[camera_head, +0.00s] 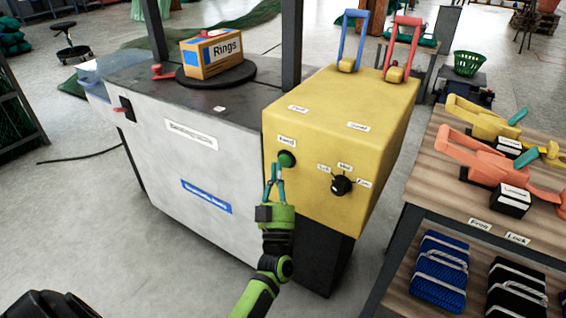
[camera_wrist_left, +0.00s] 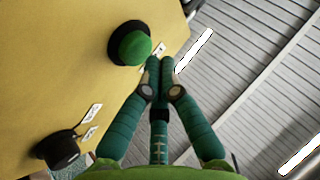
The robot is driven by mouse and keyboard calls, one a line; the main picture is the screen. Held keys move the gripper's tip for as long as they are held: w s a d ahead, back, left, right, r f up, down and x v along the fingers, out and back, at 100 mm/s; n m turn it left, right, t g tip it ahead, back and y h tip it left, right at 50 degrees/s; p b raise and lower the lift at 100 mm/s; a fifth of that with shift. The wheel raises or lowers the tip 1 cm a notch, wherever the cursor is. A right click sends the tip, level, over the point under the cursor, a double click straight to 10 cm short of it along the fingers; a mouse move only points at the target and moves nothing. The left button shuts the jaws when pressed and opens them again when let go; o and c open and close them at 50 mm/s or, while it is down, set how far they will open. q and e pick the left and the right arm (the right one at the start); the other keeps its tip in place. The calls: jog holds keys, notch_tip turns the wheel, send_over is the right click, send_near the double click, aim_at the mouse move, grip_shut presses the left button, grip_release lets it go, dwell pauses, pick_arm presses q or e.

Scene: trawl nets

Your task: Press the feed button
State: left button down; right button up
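The green feed button (camera_head: 287,159), in a dark collar, is on the front face of the yellow control box (camera_head: 335,125), under a small label that seems to read "Feed". In the left wrist view the button (camera_wrist_left: 135,44) is at upper left on the yellow face. My left gripper (camera_head: 274,168) is just in front of and beside the button. In the wrist view its fingertips (camera_wrist_left: 159,66) are together with nothing between them, just right of and below the button. I cannot tell whether they touch it. My right gripper is not in view.
A black selector knob (camera_head: 341,185) sits right of the button; it also shows in the wrist view (camera_wrist_left: 60,150). Blue (camera_head: 351,38) and red (camera_head: 402,48) levers stand on top. A "Rings" box (camera_head: 212,53) stands left. A wooden bench (camera_head: 432,185) with tools is right.

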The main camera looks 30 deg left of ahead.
pick_arm(q)
jog(key=shift+w, duration=0.25)
jog(key=shift+w, duration=0.5)
dwell(0.7)
jog(key=shift+s, duration=0.1)
jog(key=shift+s+p, duration=0.4)
jog(key=shift+s, duration=0.45)
